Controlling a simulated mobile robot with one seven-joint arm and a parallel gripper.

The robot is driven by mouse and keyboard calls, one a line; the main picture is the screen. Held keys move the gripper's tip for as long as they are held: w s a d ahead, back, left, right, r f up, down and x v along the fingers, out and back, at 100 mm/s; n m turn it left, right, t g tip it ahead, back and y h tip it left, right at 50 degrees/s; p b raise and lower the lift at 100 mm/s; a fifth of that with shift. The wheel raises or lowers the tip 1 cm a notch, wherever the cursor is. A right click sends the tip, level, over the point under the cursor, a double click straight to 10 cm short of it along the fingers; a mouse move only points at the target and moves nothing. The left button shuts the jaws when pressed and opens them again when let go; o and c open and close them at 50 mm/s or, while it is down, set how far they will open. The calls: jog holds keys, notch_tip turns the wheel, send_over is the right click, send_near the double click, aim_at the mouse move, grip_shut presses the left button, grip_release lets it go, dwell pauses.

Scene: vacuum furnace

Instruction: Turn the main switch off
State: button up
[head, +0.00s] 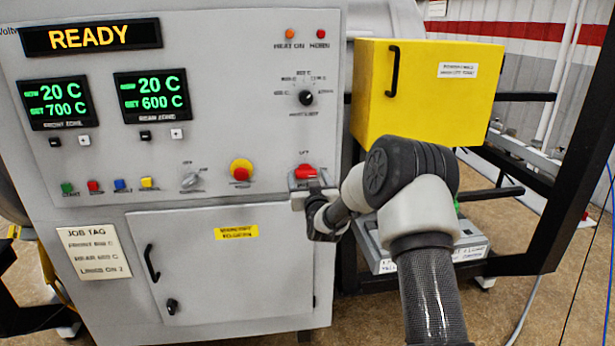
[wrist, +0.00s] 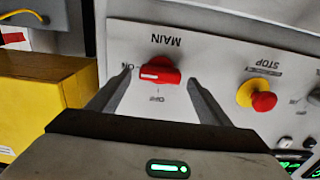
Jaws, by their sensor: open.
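The main switch is a red knob (wrist: 158,72) on the grey panel, seen upside down in the wrist view between the words MAIN, ON and OFF. Its white mark points to the ON side, at the left of that picture. The knob also shows in the head view (head: 306,171), partly covered by my gripper (head: 304,190). In the wrist view my gripper (wrist: 160,75) is open, with one finger on each side of the knob. There is a visible gap between each finger and the knob; how deep the tips reach is unclear.
A red and yellow stop button (head: 241,170) sits left of the switch, with a grey selector knob (head: 190,180) beyond it. A rotary selector (head: 306,98) is above. A yellow box (head: 425,90) stands at the right. A cabinet door (head: 225,265) with a handle is below.

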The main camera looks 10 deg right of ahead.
jog(key=shift+w, duration=0.35)
jog(key=c, duration=1)
jog(key=shift+c, duration=0.2)
